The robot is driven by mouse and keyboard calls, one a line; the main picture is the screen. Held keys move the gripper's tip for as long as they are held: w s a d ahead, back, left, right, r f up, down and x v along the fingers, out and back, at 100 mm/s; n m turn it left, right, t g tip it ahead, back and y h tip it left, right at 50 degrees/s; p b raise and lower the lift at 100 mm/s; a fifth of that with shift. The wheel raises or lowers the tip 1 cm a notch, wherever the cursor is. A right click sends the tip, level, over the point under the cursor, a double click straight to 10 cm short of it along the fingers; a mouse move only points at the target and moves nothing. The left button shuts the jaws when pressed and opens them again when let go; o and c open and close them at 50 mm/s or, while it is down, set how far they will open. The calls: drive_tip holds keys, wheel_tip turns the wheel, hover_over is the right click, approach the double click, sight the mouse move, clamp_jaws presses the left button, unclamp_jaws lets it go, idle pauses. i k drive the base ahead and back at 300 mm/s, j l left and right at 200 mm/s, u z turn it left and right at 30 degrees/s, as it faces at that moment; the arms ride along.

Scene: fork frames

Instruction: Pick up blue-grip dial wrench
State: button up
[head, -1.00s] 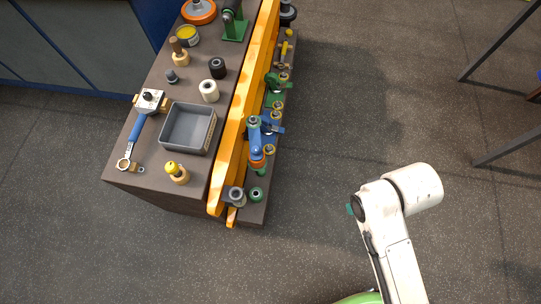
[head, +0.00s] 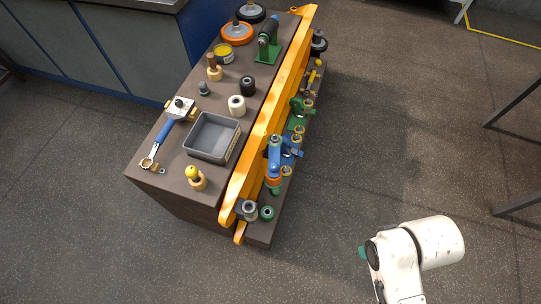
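The blue-grip dial wrench (head: 165,131) lies along the left edge of the brown bench top. Its square dial head (head: 180,108) points to the back, and its ring end (head: 147,163) is near the front left corner. It is left of the grey tray, apart from it. A white arm of mine shows at the lower right, over the floor and well away from the bench. My gripper is not in view.
The grey tray (head: 190,151) stands beside the wrench. A yellow-topped wooden piece (head: 195,178) stands in front of it. An orange beam (head: 268,115) runs along the bench's right side, with several tools on a lower ledge beyond. Floor (head: 370,170) right of the bench is clear.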

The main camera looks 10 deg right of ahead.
sight(175, 114)
drive_tip(key=i+j+u, duration=0.15)
drive_tip(key=i+j, duration=0.25)
drive_tip(key=i+j+u, duration=0.2)
drive_tip(key=i+j, duration=0.15)
drive_tip(key=i, duration=0.2)
drive_tip(key=i+j+u, duration=0.15)
drive_tip(key=i+j, duration=0.15)
drive_tip(key=i, duration=0.2)
